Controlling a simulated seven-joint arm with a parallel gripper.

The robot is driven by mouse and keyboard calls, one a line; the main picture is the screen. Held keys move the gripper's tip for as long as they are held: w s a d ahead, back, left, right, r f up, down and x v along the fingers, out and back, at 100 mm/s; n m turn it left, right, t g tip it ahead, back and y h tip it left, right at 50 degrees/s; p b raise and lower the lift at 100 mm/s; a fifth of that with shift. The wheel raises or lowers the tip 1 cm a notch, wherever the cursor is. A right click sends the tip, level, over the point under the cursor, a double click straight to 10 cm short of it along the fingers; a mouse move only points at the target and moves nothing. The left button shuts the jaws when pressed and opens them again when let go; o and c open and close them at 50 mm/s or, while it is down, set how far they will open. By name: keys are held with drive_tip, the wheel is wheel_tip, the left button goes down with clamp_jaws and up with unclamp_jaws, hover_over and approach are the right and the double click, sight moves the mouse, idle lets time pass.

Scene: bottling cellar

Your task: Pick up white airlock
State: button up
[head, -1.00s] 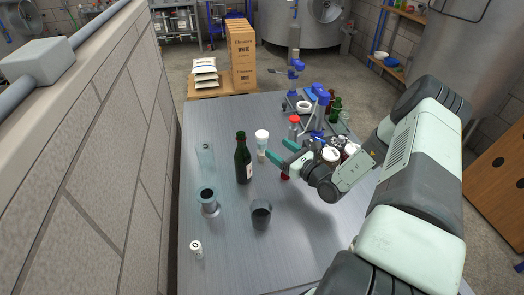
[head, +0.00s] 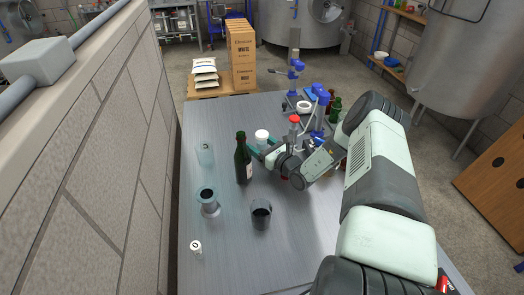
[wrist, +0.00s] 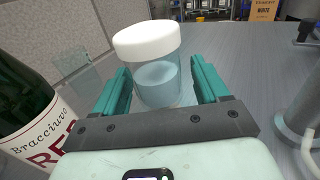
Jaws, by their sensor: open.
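The white airlock (head: 262,135), a clear cylinder with a white cap and pale blue liquid inside, stands upright on the table just right of a dark wine bottle. In the wrist view, the airlock (wrist: 158,75) is between the two teal fingers of my gripper (wrist: 161,82). The fingers are open, one on each side of it, and I see no firm grip. In the head view, my gripper (head: 262,149) reaches in from the right at the airlock and hides its lower part.
The dark wine bottle (head: 242,163) stands close to the left finger, also seen in the wrist view (wrist: 28,118). A blue-handled corker (head: 320,112) and several bottles stand to the right. A dark cup (head: 261,214) and a glass jar (head: 208,202) are nearer. The front table is mostly clear.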

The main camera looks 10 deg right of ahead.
drive_tip(key=shift+w+a, duration=0.15)
drive_tip(key=shift+w, duration=0.15)
drive_tip(key=c, duration=1.1)
drive_tip(key=shift+r, duration=0.1)
